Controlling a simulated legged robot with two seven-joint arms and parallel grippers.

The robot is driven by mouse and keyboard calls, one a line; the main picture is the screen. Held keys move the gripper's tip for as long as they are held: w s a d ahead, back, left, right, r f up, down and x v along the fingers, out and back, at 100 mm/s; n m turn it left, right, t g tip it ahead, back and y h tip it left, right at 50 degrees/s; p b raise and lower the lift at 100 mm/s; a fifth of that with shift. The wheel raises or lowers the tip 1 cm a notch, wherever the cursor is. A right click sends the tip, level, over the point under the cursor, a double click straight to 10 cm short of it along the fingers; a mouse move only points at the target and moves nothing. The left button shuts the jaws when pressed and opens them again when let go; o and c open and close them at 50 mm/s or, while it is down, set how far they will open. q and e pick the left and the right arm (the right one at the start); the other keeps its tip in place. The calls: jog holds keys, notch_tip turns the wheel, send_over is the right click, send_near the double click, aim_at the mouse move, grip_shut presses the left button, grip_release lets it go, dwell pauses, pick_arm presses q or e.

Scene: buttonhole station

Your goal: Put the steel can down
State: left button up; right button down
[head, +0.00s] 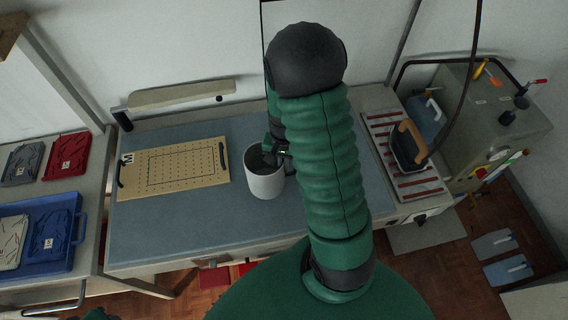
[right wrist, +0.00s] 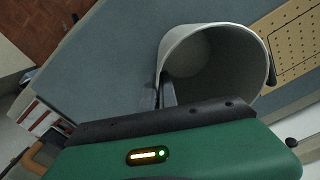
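The steel can (head: 265,183) is a pale grey, open-topped cylinder, upright over the middle of the blue-grey worktop (head: 220,225). I cannot tell whether its base touches the worktop. My right gripper (head: 275,153) is at the can's rim. In the right wrist view the can (right wrist: 225,65) shows its open mouth and looks empty. There the fingers of my right gripper (right wrist: 160,94) straddle the can's wall, one on each side, and appear shut on it. My right arm hides part of the worktop. My left gripper is not in view.
A perforated tan board (head: 175,168) lies left of the can. An iron (head: 408,145) rests on a red-striped stand (head: 420,187) at the right, its cord hanging from above. A blue tray (head: 75,240) is at far left. The worktop's front left is clear.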

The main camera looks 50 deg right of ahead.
jog(key=c, duration=1.8)
grip_release()
jog(key=shift+w, duration=0.1)
jog(key=shift+o, duration=0.8)
jog(key=shift+s+r, duration=0.1)
jog(key=shift+s, duration=0.15)
